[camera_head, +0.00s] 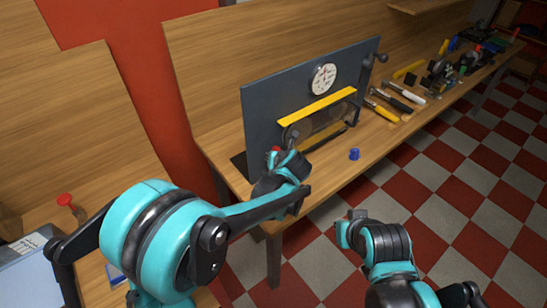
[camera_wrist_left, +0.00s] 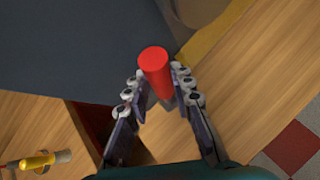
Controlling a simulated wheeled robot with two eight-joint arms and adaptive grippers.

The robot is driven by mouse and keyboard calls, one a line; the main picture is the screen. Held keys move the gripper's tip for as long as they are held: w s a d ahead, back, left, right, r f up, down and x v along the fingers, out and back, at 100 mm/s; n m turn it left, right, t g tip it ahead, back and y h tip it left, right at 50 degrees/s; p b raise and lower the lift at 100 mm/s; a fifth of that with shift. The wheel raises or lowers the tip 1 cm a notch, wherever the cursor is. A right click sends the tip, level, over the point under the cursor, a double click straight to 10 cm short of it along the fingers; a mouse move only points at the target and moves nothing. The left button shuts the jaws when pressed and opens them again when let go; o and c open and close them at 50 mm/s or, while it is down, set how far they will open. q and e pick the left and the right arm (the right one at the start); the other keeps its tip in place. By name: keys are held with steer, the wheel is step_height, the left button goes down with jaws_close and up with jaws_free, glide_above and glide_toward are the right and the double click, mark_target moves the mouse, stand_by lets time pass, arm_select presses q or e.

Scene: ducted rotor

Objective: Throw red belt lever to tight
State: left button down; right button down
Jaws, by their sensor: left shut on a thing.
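The red lever knob (camera_wrist_left: 155,65) stands between the fingertips of my left gripper (camera_wrist_left: 158,86) in the left wrist view, with the fingers on both sides of it. In the head view only a bit of red (camera_head: 275,149) shows at my left gripper (camera_head: 283,160), beside the dark upright panel (camera_head: 262,110). The rest of the lever is hidden by the gripper. My right gripper (camera_head: 350,228) is low over the floor, away from the bench, and its fingers do not show clearly.
A yellow guard (camera_head: 318,105) and a round dial (camera_head: 324,79) are on the panel. A small blue object (camera_head: 354,154) stands on the wooden bench in front. Several tools (camera_head: 392,98) lie farther right. A red knob (camera_head: 66,200) stands at the left.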

arm_select(q)
steer(key=c, duration=1.6)
jaws_free()
steer(key=v, duration=1.2)
